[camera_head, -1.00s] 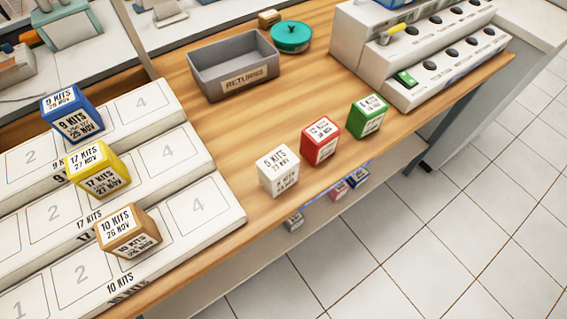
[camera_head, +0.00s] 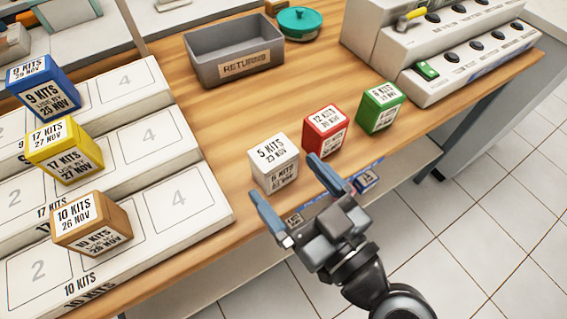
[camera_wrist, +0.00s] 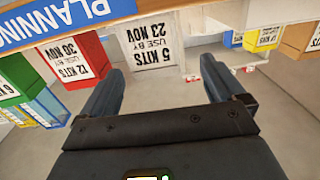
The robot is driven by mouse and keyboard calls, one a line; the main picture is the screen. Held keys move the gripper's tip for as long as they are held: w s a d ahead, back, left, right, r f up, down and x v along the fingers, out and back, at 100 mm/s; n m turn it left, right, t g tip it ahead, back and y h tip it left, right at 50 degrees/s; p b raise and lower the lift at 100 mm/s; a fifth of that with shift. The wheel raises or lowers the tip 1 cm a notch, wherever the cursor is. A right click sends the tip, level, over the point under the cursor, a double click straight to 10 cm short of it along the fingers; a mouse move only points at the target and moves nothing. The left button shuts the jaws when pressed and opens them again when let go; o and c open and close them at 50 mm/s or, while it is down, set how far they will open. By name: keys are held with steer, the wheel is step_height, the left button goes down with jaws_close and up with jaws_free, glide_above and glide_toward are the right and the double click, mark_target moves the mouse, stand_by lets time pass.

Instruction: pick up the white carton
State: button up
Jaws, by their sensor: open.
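The white carton (camera_head: 273,163) stands on the wooden table near its front edge. Its label reads "5 KITS 23 NOV". My gripper (camera_head: 290,192) is open and empty, in front of the carton at the table edge, with its fingers pointing toward it. In the wrist view the white carton (camera_wrist: 153,42) appears upside down, ahead of and between the open fingers of my gripper (camera_wrist: 165,85). The fingers look apart from the carton.
A red carton (camera_head: 325,130) and a green carton (camera_head: 380,107) stand to the right of the white one. A grey returns bin (camera_head: 207,73) is behind. A white stepped rack (camera_head: 175,198) with blue, yellow and brown cartons is at left.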

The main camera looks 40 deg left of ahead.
mark_target(267, 150)
steer(key=x, duration=0.2)
steer(key=p+x, duration=0.1)
steer(key=x, duration=0.2)
steer(key=p+x, duration=0.1)
steer(key=x, duration=0.1)
steer(key=shift+w+a+f, duration=0.2)
steer(key=shift+w, duration=0.25)
steer(key=c, duration=1)
steer(key=shift+c, duration=0.3)
steer(key=shift+r, duration=0.15)
